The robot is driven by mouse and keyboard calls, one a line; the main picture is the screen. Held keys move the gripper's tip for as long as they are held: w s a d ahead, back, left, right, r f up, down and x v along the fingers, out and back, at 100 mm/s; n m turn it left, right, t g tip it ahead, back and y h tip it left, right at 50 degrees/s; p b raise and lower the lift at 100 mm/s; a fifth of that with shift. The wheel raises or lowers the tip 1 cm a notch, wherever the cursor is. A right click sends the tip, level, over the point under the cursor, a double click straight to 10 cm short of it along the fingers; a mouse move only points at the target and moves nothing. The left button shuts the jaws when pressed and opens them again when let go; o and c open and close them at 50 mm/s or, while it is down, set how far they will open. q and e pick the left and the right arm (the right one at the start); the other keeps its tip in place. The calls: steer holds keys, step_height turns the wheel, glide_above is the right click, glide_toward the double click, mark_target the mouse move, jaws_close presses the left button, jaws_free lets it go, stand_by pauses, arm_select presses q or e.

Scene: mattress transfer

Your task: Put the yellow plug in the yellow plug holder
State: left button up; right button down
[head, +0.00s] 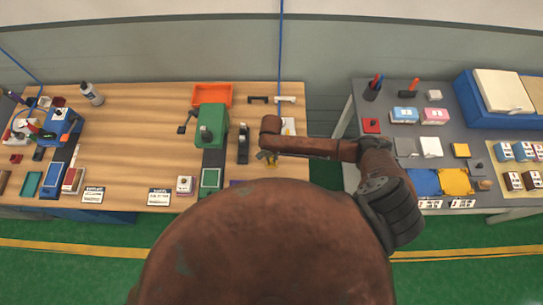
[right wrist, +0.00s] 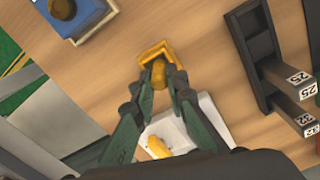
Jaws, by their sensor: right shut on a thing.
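The yellow plug (right wrist: 158,74) is a small rounded orange-yellow piece between the fingertips of my right gripper (right wrist: 160,88), which is shut on it. The yellow plug holder (right wrist: 147,53) is a square yellow frame on the wooden table, just beyond the fingertips. The plug's far end overlaps the holder in the right wrist view; I cannot tell whether it is inside or just above. In the head view my right gripper (head: 268,154) is low over the table's right part, with a bit of yellow (head: 273,162) beside it. My left gripper is not in view.
A white plate (right wrist: 205,128) with another yellow piece (right wrist: 158,147) lies close under my right gripper. A dark rack (right wrist: 252,45) with numbered bars stands to the right. A blue block (right wrist: 80,18) is at upper left. A green machine (head: 211,120) stands on the wooden table (head: 130,150).

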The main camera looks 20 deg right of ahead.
steer(key=c, duration=1.9)
jaws_free()
steer(key=shift+f, duration=0.1)
step_height(320, 180, up, 12)
steer(key=shift+r, duration=0.2)
